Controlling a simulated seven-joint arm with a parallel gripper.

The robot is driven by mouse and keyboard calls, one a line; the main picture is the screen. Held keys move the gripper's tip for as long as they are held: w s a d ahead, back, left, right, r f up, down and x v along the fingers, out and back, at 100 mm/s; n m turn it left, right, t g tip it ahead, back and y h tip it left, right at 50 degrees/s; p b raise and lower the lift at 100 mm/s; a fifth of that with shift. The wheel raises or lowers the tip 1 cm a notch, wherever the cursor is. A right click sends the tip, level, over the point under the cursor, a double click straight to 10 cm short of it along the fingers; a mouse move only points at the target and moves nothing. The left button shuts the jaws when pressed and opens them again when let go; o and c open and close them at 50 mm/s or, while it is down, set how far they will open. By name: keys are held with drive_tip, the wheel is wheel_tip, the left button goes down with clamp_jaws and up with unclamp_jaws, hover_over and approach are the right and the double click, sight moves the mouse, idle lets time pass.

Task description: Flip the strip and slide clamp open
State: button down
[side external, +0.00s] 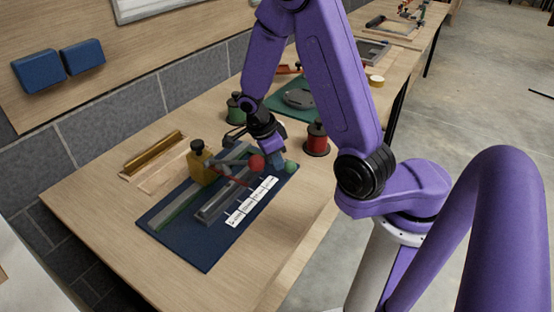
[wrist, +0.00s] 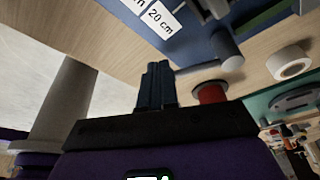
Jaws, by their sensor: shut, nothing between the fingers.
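A dark blue board (side external: 205,255) lies on the wooden bench. It carries a grey rail (side external: 222,201), a yellow block (side external: 202,168) with a black knob, a green strip (side external: 182,208) and a white centimetre label (side external: 248,205), whose 20 cm end shows in the wrist view (wrist: 160,17). A red ball (side external: 257,162) and a green ball (side external: 291,167) sit near the rail's right end. Which part is the slide clamp is unclear. My gripper (side external: 277,161) is shut and empty, between the two balls in the picture; contact is unclear. Its dark fingers (wrist: 155,85) are together beside a grey rounded knob (wrist: 232,64).
A red spool (side external: 317,140) and a green spool (side external: 235,108) stand behind the board. A brass-coloured bar (side external: 152,152) lies to its left. A green mat (side external: 283,107) with a grey part is farther back. Bare bench (side external: 100,205) lies left of the board.

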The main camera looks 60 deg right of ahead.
sight(292, 162)
drive_tip(key=shift+s+d, duration=0.1)
drive_tip(key=shift+d, duration=0.05)
drive_tip(key=shift+s+d, duration=0.55)
drive_tip(key=shift+d, duration=0.2)
drive_tip(key=shift+s+d, duration=0.55)
drive_tip(key=shift+d, duration=0.15)
